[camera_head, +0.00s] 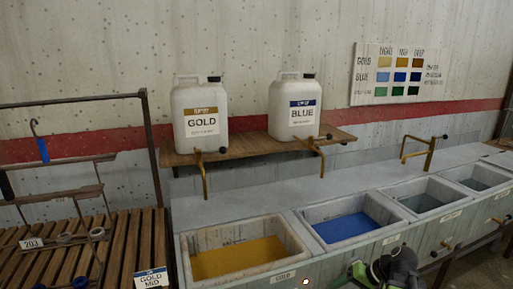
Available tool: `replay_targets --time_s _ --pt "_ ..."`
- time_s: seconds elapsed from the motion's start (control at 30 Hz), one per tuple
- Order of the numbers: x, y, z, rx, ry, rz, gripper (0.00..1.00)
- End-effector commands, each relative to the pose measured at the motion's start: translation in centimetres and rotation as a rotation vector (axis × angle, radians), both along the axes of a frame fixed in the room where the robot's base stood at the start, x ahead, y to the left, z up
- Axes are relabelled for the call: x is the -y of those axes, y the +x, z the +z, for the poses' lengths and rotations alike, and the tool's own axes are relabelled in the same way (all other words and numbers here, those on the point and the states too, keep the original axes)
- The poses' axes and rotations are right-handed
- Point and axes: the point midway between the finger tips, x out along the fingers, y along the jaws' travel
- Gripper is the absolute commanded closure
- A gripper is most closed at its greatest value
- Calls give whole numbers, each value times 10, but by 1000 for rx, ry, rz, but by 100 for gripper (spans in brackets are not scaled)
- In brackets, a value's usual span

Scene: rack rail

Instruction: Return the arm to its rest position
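The end of my arm, with my gripper (388,270), shows small and dark with green parts at the bottom edge, right of centre. It is in front of the basin row, low in the picture. Its fingers cannot be made out clearly, so I cannot tell whether they are open or shut. Nothing held can be made out. The rest of the arm is below the picture.
A basin with gold liquid (238,258) and one with blue liquid (345,227) stand below gold (203,143) and blue (295,123) jugs on a wooden shelf (247,148). A slatted rack (125,235) is at left; a colour chart (400,73) hangs behind.

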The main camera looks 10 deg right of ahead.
Motion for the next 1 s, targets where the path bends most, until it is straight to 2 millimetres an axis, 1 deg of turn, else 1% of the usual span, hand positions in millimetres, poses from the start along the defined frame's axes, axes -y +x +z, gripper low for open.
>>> replay_targets --time_s 0.03,0.07,0.1,0.2,0.3,0.4,0.5,0.57,0.7,1.0 --pt "-32 4 42 -52 -58 59 41" --pt "-47 4 50 -82 -98 87 41" --pt "-67 5 62 -119 -153 122 41" --pt "-111 4 93 -188 -298 204 41" --pt "-144 2 119 -224 -429 264 41" --pt "-165 1 135 -236 -526 300 41" --pt "-171 0 140 -239 -576 315 41" --pt "-172 0 140 -240 -589 317 41" --pt "-172 0 137 -240 -591 316 41" --pt "-172 0 137 -240 -591 316 41"
